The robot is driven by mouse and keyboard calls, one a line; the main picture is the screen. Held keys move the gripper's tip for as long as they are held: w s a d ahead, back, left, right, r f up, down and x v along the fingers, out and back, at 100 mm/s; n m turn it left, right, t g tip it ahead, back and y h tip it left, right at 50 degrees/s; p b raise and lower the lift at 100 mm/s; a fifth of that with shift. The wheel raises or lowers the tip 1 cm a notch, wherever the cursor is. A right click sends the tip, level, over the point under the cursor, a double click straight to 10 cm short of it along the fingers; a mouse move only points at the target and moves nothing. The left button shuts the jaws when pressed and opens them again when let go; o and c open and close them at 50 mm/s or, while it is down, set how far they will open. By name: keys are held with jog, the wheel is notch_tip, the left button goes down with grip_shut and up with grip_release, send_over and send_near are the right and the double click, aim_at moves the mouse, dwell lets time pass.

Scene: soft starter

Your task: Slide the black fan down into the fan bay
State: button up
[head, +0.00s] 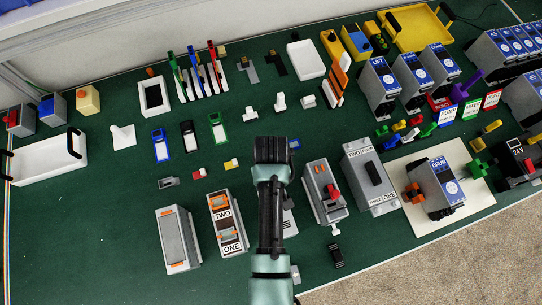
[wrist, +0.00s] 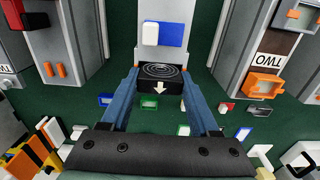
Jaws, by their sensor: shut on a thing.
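The black fan (wrist: 161,85), a flat block with grey rings and a white arrow, is between the two blue fingers of my gripper (wrist: 160,75) in the wrist view. My gripper is shut on its sides. The fan is at the near end of a light grey unit (wrist: 148,48) with a blue-and-white piece on it. The fan bay cannot be made out; the fan may cover it, and I cannot tell whether the fan is inside or above it. In the head view my arm hides the fan and most of that grey unit (head: 289,222).
Grey units stand close on both sides: one with a red lever (head: 325,192) at right and one marked TWO and ONE (head: 228,225) at left. A small black ridged part (head: 335,255) lies near the front edge. The green table is clear at front left.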

jog(key=shift+f, duration=0.2)
jog(key=o, duration=1.4)
jog(key=shift+o, duration=0.4)
jog(key=shift+a, duration=0.1)
jog(key=shift+r, duration=0.1)
jog(key=shift+r, duration=0.15)
jog(key=shift+r+p, duration=3.35)
jog(key=shift+p, duration=0.15)
